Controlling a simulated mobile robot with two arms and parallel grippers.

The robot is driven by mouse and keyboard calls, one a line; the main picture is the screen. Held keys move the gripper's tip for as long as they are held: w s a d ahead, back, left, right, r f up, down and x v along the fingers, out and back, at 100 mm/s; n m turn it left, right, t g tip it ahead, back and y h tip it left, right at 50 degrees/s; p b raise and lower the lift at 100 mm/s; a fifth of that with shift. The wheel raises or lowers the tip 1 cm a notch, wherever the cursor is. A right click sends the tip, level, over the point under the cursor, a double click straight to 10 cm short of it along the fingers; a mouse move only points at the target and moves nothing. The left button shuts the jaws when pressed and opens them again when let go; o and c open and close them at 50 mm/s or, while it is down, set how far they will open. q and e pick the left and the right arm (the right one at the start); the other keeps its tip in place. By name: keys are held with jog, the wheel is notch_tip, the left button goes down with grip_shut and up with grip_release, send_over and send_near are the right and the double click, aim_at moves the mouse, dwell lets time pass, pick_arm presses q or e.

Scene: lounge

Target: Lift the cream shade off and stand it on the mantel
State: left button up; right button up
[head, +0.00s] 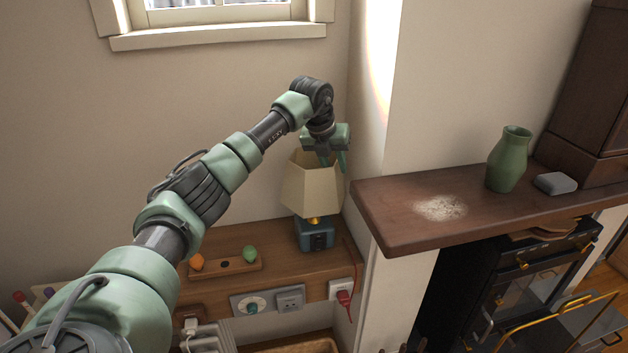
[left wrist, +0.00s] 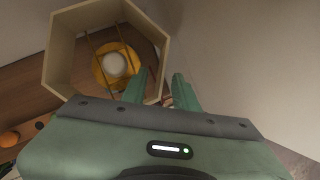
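The cream six-sided shade (head: 308,190) sits on a lamp with a blue base (head: 315,235), standing on a wooden shelf. My left gripper (head: 333,162) is at the shade's top right edge, pointing down. In the left wrist view I look down into the open shade (left wrist: 62,55) and see a white bulb (left wrist: 115,64) inside. My left gripper (left wrist: 162,88) is open there, one finger inside the shade and one outside, with the wall between them. I cannot tell whether either finger touches it. The dark wooden mantel (head: 385,205) is to the right. My right gripper is not in view.
A pale powdery patch (head: 440,207) lies on the mantel. A green vase (head: 508,162) and a grey block (head: 555,183) stand farther right. An orange item (head: 197,262) and a green item (head: 249,254) sit in a wooden holder beside the lamp.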

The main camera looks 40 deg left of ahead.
aim_at(339, 170)
pick_arm(q)
jog(key=p+x, duration=0.1)
jog(key=x, duration=0.1)
jog(key=p+x, duration=0.1)
jog(key=x, duration=0.1)
jog(key=shift+w+a, duration=0.1)
jog(key=shift+w, duration=0.45)
jog(key=shift+w+f, duration=0.1)
jog(key=shift+f, duration=0.3)
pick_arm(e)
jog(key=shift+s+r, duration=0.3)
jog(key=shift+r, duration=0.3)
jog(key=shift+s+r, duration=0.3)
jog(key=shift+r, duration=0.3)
pick_arm(q)
jog(key=shift+c, duration=0.2)
grip_shut()
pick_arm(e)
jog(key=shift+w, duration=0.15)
